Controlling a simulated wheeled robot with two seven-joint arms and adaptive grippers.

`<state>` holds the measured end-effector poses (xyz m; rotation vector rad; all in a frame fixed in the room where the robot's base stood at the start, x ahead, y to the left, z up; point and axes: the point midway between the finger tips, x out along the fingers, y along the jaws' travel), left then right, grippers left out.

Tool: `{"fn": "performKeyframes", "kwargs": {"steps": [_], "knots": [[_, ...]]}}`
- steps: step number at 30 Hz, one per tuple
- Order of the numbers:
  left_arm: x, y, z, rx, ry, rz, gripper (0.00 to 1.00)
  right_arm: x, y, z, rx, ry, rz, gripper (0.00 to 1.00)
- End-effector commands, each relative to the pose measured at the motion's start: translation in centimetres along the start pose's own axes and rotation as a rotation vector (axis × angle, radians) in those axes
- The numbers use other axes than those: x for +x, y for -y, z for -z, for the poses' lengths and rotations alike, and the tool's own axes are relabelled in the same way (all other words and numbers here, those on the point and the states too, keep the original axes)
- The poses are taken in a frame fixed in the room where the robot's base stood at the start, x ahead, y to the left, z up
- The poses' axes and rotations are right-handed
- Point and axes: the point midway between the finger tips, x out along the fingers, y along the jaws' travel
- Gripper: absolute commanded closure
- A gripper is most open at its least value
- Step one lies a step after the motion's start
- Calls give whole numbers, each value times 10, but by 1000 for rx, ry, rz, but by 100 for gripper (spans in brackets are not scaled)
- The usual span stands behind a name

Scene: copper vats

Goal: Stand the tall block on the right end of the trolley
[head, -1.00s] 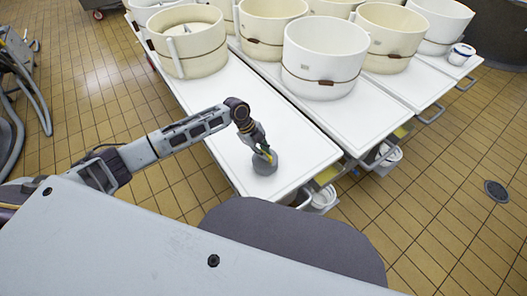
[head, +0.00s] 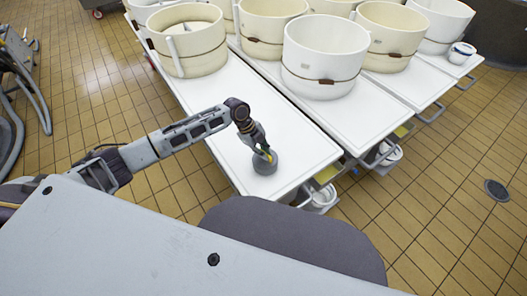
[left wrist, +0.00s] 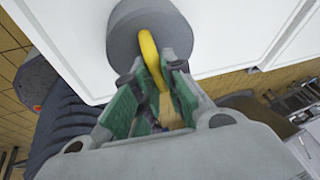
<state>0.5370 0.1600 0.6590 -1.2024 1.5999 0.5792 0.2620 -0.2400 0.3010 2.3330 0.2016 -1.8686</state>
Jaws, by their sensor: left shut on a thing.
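My left gripper (head: 266,154) is shut on the yellow handle of a grey round thing. The grey round thing (head: 264,168) is at the near end of the white trolley top (head: 240,110). I cannot tell whether it rests on the top or hangs just above it. In the left wrist view the fingers (left wrist: 155,78) close around the yellow handle (left wrist: 151,55), and the grey disc (left wrist: 125,35) lies beyond them over the white top. I make out no separate tall block. My right gripper is out of view.
Several cream tubs stand on the trolleys, one (head: 187,42) at the far end of this top. A second white trolley (head: 345,115) adjoins on the right, with a white tub (head: 322,60). The top between the far tub and my gripper is clear. A tiled floor surrounds them.

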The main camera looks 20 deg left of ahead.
Motion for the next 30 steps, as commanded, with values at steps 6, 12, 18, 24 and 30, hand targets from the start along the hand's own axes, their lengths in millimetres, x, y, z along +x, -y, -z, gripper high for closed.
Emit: {"fn": "performKeyframes", "kwargs": {"steps": [6, 12, 18, 24, 30], "knots": [[-1, 2, 1, 2, -2, 6, 100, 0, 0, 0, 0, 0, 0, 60], [-1, 2, 1, 2, -2, 6, 100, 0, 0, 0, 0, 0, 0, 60], [0, 1, 0, 1, -1, 4, 65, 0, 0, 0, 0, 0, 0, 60], [1, 0, 0, 0, 0, 2, 63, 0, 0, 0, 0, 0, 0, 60], [2, -2, -1, -1, 1, -3, 63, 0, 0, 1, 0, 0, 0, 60]]}}
